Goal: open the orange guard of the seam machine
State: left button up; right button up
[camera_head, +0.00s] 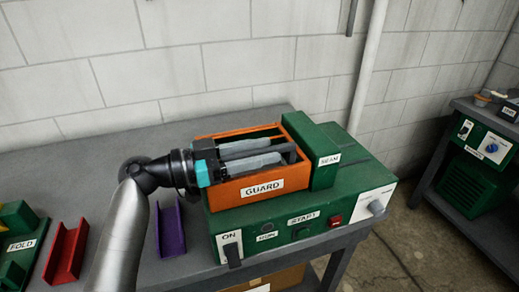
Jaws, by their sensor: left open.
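The seam machine (345,165) is a green box on the bench, with a raised block labelled SEAM. Its orange guard (228,193), labelled GUARD, sits down on the left part of the machine top, with orange walls around a dark middle. My left gripper (284,153) comes in from the left, with a teal band at its wrist. Its open fingers point right across the guard's middle and hide part of it. I cannot tell whether they touch the guard. A dark piece stands at the fingertips. My right gripper is not in view.
The machine front has an ON lever (231,248), a START button (302,232), a red switch (336,220) and a grey knob (376,207). A purple channel (170,230), a red channel (66,252) and a FOLD machine (20,245) stand left. A wall closes the back.

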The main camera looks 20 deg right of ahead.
pick_arm(q)
grip_shut()
dwell(1.3)
